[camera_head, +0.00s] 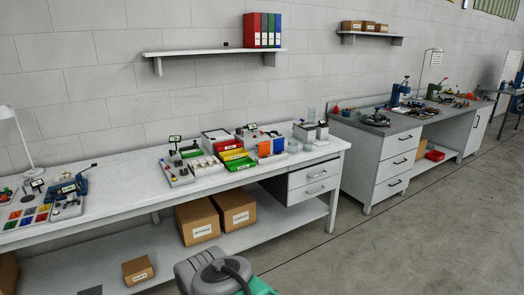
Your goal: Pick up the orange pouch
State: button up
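A small upright orange item (264,149) stands on the long white workbench (130,200), right of the middle, beside a blue item (279,145). It is too small to tell surely whether it is the orange pouch. Small orange pieces (15,215) also lie in a sectioned tray at the left end of the bench. Rounded grey parts at the bottom middle look like my own arm, below and in front of the bench. My gripper's fingers are not in view.
Red, yellow and green bins (233,155) stand left of the orange item, with glass jars (307,146) to its right. A desk lamp (14,130) stands at the left. Cardboard boxes (198,221) sit on the lower shelf. The floor at the right is clear.

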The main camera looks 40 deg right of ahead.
aim_at(264, 146)
jog(key=z, duration=0.4)
jog(key=k, duration=1.1)
jog(key=z, duration=1.2)
jog(key=i, duration=2.35)
jog(key=u, duration=0.45)
jog(key=i, duration=1.2)
jog(key=u, duration=1.7)
jog(key=i, duration=0.85)
jog(key=u, duration=0.7)
